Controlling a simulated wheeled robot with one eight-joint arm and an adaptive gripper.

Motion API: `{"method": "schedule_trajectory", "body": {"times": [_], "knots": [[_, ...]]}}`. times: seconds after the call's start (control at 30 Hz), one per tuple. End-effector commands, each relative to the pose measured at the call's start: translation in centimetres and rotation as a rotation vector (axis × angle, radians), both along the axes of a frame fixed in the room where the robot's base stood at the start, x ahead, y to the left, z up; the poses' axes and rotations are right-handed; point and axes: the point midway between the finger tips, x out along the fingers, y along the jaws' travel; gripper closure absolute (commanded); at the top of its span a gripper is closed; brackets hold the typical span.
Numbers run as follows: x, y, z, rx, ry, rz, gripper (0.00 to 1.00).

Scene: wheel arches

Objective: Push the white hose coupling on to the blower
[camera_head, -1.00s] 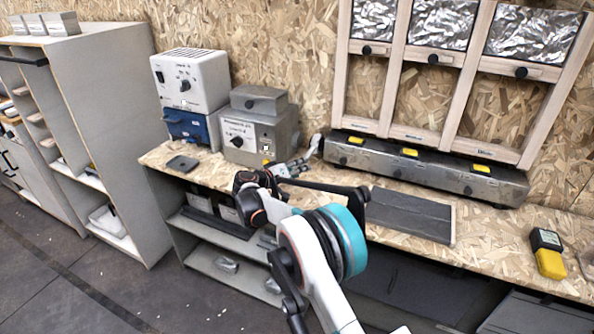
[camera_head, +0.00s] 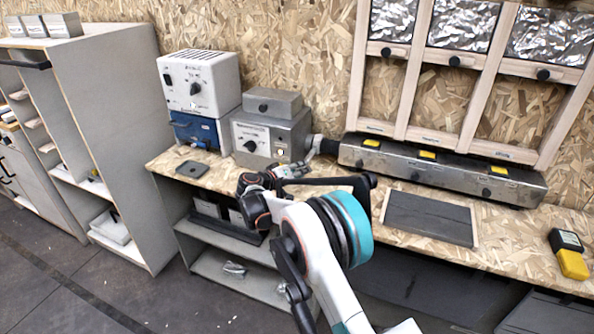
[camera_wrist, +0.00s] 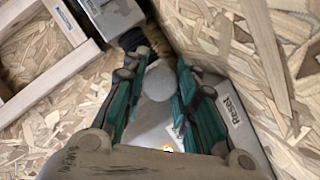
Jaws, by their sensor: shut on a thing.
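The white hose coupling (camera_wrist: 157,80) shows as a pale rounded piece between the teal fingers of my gripper (camera_wrist: 155,75) in the wrist view. The fingers are shut on it, one on each side. In the head view the coupling (camera_head: 315,146) is a small pale piece at the right side of the grey box with a dial (camera_head: 262,135), which looks like the blower. My gripper (camera_head: 304,165) reaches it from the front. The box's side, marked "Reset" (camera_wrist: 233,108), is close beside the right finger. Whether the coupling is seated on an outlet is hidden.
A dark ribbed hose (camera_head: 328,146) runs from the coupling side to the long metal unit (camera_head: 440,167) under the wooden frames. A white device (camera_head: 199,82) on a blue box stands left. A dark flat panel (camera_head: 430,217) and a yellow-black meter (camera_head: 568,254) lie on the bench.

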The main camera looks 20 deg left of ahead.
Motion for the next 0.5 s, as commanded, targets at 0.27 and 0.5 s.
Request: {"method": "schedule_trajectory", "body": {"times": [0.27,0.5], "knots": [[0.01,0.46,0.16,0.001,-0.003,0.010,0.53],[0.01,0.34,0.11,0.001,-0.002,0.008,0.52]]}}
